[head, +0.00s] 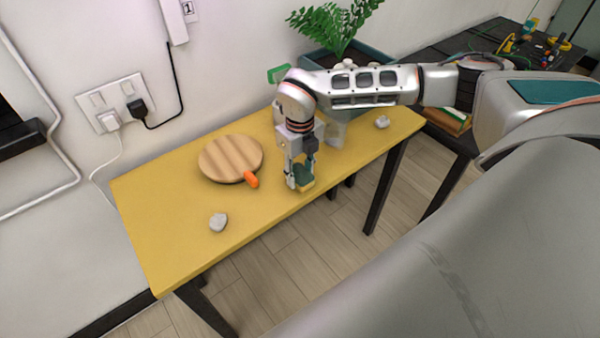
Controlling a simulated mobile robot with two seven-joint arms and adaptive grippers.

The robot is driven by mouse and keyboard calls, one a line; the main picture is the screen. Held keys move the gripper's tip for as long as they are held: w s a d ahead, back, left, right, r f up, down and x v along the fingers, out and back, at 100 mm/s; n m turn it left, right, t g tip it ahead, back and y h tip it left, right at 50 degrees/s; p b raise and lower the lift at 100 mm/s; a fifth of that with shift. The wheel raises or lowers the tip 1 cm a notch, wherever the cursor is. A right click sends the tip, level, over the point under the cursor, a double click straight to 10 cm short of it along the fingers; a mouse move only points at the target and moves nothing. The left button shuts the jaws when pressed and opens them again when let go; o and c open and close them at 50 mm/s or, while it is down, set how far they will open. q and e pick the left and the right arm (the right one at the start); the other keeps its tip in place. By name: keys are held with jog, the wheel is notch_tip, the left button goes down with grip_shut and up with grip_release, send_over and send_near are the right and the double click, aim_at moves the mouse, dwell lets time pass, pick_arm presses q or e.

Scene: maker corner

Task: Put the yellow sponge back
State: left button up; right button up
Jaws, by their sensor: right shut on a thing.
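The sponge (304,176) shows a dark green top and a thin yellow lower edge. My right gripper (300,174) reaches down over the yellow table (262,222) and is shut on the sponge, near the table's front edge. I cannot tell whether the sponge touches the tabletop. The fingers hide part of it. My left gripper is out of view.
A round wooden board (228,156) lies left of the gripper, with an orange object (251,180) at its edge. Grey stones lie at the front left (218,222) and right (382,122). A potted plant (335,28) stands behind. The table's left end is mostly clear.

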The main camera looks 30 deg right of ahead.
aim_at(300, 173)
jog(key=shift+f, duration=0.1)
jog(key=o, duration=1.1)
jog(key=shift+c, duration=0.2)
notch_tip(300, 173, up, 12)
